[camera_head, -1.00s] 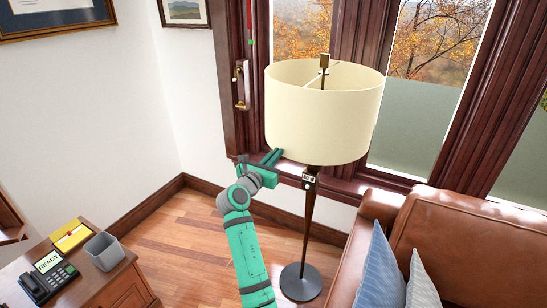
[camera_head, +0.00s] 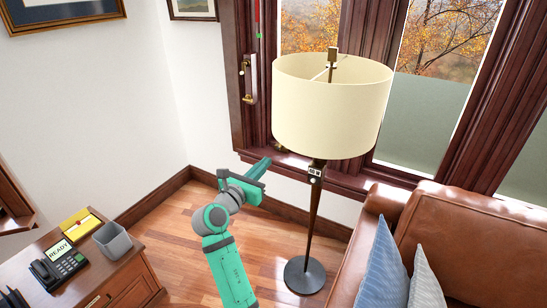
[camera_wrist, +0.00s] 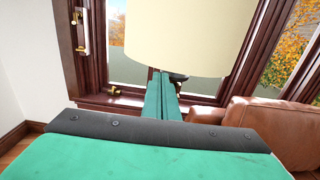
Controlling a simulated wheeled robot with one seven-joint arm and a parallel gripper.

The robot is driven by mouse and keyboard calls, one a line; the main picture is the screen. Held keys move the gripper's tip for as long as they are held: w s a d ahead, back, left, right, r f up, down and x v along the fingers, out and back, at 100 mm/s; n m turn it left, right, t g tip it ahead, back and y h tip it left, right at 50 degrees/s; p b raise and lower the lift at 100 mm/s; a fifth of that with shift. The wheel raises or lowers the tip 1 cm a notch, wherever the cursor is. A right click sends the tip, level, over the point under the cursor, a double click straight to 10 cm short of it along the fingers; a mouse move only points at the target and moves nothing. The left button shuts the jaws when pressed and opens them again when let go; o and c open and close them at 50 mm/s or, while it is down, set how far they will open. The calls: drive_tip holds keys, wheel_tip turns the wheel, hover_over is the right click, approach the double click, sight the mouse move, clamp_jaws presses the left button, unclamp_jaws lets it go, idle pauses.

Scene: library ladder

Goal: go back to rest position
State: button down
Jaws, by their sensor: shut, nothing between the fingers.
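My gripper (camera_head: 262,165) is shut and empty. In the head view it is left of the floor lamp's pole and apart from it, below and left of the shade. In the wrist view my gripper's closed fingers (camera_wrist: 162,98) point ahead toward the window, with their tips below the shade. The floor lamp has a cream drum shade (camera_head: 332,110), a small label box on the pole below it (camera_head: 315,171), and a dark round base (camera_head: 304,274). The shade also fills the top of the wrist view (camera_wrist: 190,35).
A brown leather sofa (camera_head: 470,235) with cushions (camera_head: 383,270) stands at the right. A wooden desk (camera_head: 125,278) with a phone (camera_head: 58,264), yellow box (camera_head: 81,225) and grey cup (camera_head: 113,241) is at the left. Bare floor (camera_head: 170,225) lies between desk and lamp.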

drive_tip(key=s+a+f+m+y, duration=0.2)
drive_tip(key=s+f, duration=0.3)
drive_tip(key=f, duration=0.4)
drive_tip(key=s+a+f+m+y, duration=0.25)
drive_tip(key=s+f, duration=0.35)
drive_tip(key=f, duration=0.4)
drive_tip(key=s+a+f+m+y, duration=0.35)
drive_tip(key=s+f+m, duration=0.35)
drive_tip(key=s+f, duration=0.6)
drive_tip(key=s+d+m+y, duration=0.15)
drive_tip(key=s+m, duration=0.65)
drive_tip(key=s, duration=1.1)
drive_tip(key=s+d+r+m, duration=0.2)
drive_tip(key=s+m, duration=0.3)
drive_tip(key=s, duration=0.3)
drive_tip(key=s+d+r+m, duration=0.2)
drive_tip(key=s+r+m, duration=0.3)
drive_tip(key=s, duration=0.2)
drive_tip(key=shift+s+r, duration=0.2)
drive_tip(key=shift+s, duration=0.15)
